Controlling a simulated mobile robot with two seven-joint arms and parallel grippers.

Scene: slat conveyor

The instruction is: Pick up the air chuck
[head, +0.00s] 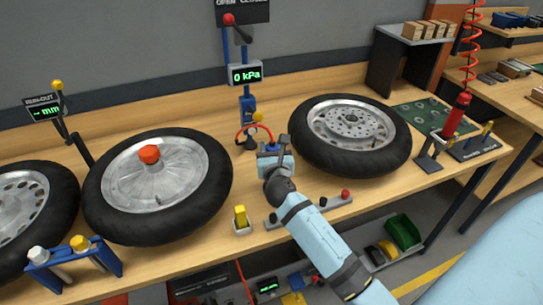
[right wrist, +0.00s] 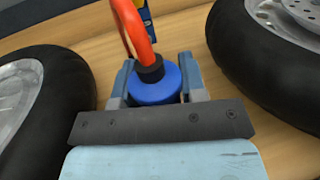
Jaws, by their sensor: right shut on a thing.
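The air chuck is a round blue body with a black collar and a red hose rising from it; it shows in the right wrist view (right wrist: 156,88). In the head view it is small and partly hidden at my right gripper (head: 272,149), with the red hose (head: 240,130) looping beside the blue post. In the right wrist view my right gripper (right wrist: 157,75) has its two fingers on either side of the blue body, shut on it. My left gripper is not in view.
A wheel with a red cap (head: 122,205) lies left of the gripper, and another wheel (head: 385,155) lies right. A gauge reading 0 kPa (head: 246,74) stands behind. A small yellow-topped block (head: 241,217) and a knobbed strip (head: 335,203) sit at the bench front.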

